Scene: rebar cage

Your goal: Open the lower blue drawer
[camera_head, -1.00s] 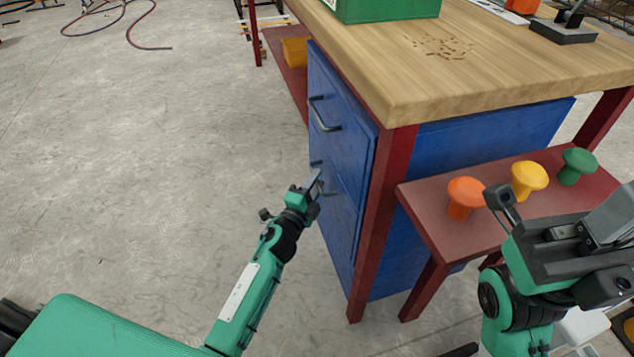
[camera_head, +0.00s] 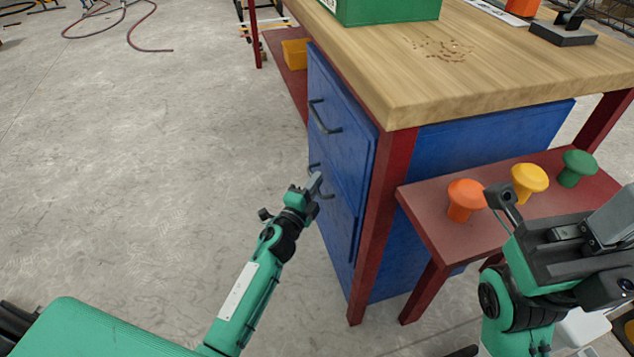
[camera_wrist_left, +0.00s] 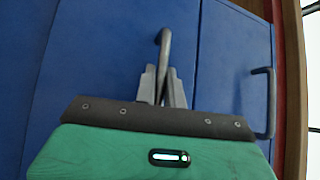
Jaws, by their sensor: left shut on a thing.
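The lower blue drawer (camera_head: 338,210) is in the blue cabinet under the workbench, below the upper drawer (camera_head: 340,125) with its dark handle (camera_head: 325,118). My left gripper (camera_head: 314,184) is at the lower drawer's front, shut on its dark bar handle (camera_wrist_left: 164,48). In the left wrist view, the gripper's two grey fingers (camera_wrist_left: 163,88) close around that bar. The upper drawer's handle (camera_wrist_left: 268,105) shows to the right there. The fingers partly hide the lower handle. I cannot tell whether the lower drawer stands out from the cabinet. My right gripper (camera_head: 560,225) is at the right, over the low red shelf.
The red shelf (camera_head: 430,215) holds orange (camera_head: 464,200), yellow (camera_head: 529,181) and green (camera_head: 578,167) mushroom-shaped knobs. A red bench leg (camera_head: 380,230) stands beside the drawers. A green box (camera_head: 385,10) sits on the wooden top (camera_head: 480,75). The floor left of the cabinet is clear.

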